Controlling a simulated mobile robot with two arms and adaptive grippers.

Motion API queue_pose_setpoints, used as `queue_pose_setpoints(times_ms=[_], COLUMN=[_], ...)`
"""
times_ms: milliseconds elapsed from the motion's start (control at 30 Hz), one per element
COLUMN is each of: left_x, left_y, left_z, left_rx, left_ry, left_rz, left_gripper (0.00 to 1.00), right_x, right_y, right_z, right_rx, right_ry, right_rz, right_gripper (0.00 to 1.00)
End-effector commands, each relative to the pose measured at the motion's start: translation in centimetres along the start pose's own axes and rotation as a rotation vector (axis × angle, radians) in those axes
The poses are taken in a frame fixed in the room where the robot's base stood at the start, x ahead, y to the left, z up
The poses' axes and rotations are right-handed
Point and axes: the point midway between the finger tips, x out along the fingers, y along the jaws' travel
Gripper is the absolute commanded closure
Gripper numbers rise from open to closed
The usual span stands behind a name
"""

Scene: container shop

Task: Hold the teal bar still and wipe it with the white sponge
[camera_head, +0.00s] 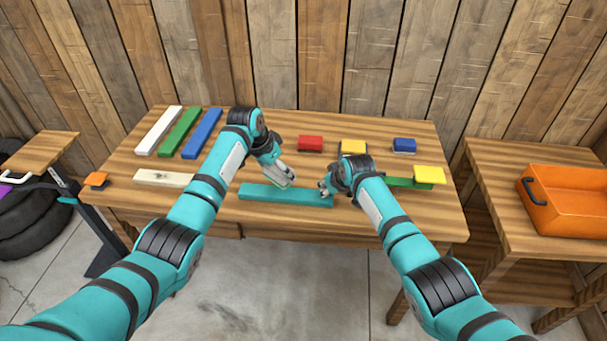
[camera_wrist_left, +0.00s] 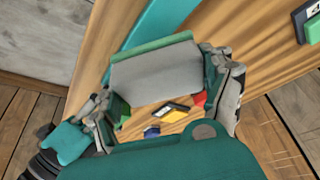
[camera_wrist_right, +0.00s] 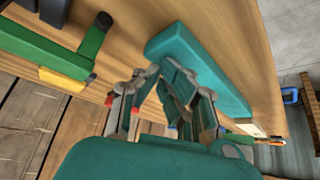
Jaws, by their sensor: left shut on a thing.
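The teal bar (camera_head: 262,193) lies near the front edge of the wooden table, its middle partly behind my left gripper. It also shows in the left wrist view (camera_wrist_left: 160,22) and right wrist view (camera_wrist_right: 200,62). My left gripper (camera_head: 280,174) is shut on the white sponge (camera_wrist_left: 157,76), a pale block with a green layer along its far edge. The sponge is at the bar's middle; I cannot tell whether it touches. My right gripper (camera_wrist_right: 157,70) is at the bar's right end, its fingertips together against or just above the bar. No object shows between them.
White, green and blue bars (camera_head: 202,134) lie at the back left. Red (camera_head: 310,143), yellow (camera_head: 353,147) and blue (camera_head: 404,145) blocks stand at the back. A yellow block (camera_head: 429,174) sits on a green bar right of my right gripper. An orange crate (camera_head: 570,205) stands on the right table.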

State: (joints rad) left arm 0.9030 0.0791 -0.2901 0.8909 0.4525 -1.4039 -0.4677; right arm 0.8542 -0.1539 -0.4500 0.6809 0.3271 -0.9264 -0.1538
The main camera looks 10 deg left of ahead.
Motion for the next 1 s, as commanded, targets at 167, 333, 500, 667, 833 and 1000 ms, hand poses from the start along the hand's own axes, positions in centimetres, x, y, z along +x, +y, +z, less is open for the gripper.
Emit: queue_pose_setpoints(times_ms=[167, 333, 500, 667, 833, 1000], left_x=[-0.2, -1.2, -2.3, -3.2, -4.3, -5.3], left_y=[0.0, -0.1, -0.1, -0.1, -0.1, -0.1], left_z=[-0.1, -0.5, -0.9, -1.4, -1.8, -2.2], left_rx=[0.0, 0.001, 0.001, 0.001, 0.001, 0.001], left_ry=[0.001, 0.001, 0.001, 0.001, 0.001, 0.001], left_rz=[-0.001, -0.001, -0.001, -0.001, -0.001, -0.001], left_gripper=[0.45, 0.45, 0.45, 0.45, 0.45, 0.45], right_x=[-0.1, -1.0, -2.1, -3.0, -4.0, -5.0], right_y=[0.0, 0.0, 0.0, 0.0, 0.0, 0.0], right_z=[0.1, -0.6, -1.4, -2.0, -2.7, -3.4], right_rx=[0.0, 0.0, 0.0, 0.0, 0.0, 0.0], right_ry=[-0.003, -0.002, -0.001, -0.001, -0.001, -0.001], right_rz=[0.0, 0.0, 0.0, 0.0, 0.0, 0.0], right_gripper=[1.0, 1.0, 1.0, 1.0, 1.0, 1.0])
